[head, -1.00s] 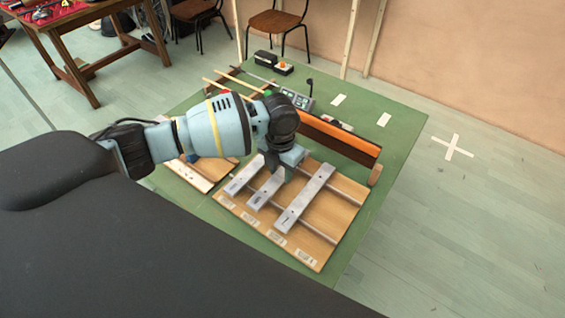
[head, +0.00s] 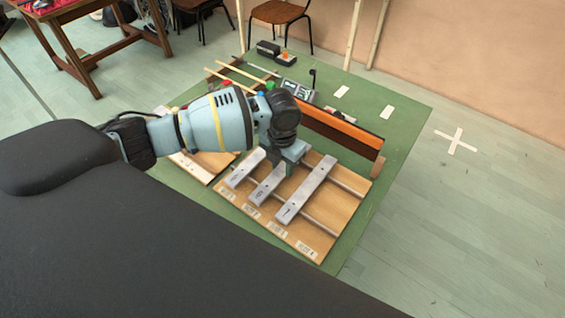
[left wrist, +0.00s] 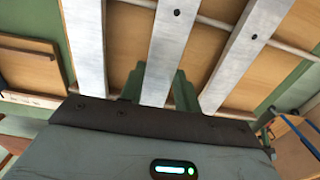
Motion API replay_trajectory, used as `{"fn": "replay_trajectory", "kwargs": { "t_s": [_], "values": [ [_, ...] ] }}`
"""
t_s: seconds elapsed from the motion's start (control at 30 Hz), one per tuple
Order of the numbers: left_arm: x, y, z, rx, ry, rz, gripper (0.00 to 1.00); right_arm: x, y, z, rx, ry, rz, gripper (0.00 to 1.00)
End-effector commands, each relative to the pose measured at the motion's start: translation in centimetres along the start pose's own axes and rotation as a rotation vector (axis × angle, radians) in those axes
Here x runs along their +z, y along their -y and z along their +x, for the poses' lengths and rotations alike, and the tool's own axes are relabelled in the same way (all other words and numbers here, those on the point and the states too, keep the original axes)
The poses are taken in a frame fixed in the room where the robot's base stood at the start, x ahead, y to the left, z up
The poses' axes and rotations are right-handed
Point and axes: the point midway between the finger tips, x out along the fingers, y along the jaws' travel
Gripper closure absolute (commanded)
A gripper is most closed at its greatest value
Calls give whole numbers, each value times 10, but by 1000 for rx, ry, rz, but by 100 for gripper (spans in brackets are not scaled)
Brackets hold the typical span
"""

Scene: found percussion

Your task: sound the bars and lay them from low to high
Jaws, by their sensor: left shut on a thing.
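Three pale metal bars lie across two rails on a wooden board (head: 337,222) in the head view: a left bar (head: 241,172), a middle bar (head: 265,187) and a right bar (head: 304,191). The bars also show in the left wrist view: left (left wrist: 84,45), middle (left wrist: 170,40), right (left wrist: 243,50). My left gripper (head: 283,168) is shut on the middle bar near its far end, one finger on each side. The bar appears to rest at rail level; I cannot tell whether it touches. My right gripper is not in view.
The board has paper labels (head: 250,211) along its near edge and bare rail space right of the right bar. A second board (head: 192,168) lies to the left. A long orange-and-black bar (head: 342,134) stands behind. Sticks (head: 231,76) and small devices lie farther back.

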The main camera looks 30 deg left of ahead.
Motion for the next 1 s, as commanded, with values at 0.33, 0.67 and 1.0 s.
{"fn": "replay_trajectory", "kwargs": {
  "t_s": [0.33,0.67,1.0],
  "values": [
    [0,0,0,0,1,0,42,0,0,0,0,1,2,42],
    [1,0,-11,0,2,-1,42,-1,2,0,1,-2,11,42],
    [1,0,-63,0,3,0,42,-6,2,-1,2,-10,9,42]
  ]
}}
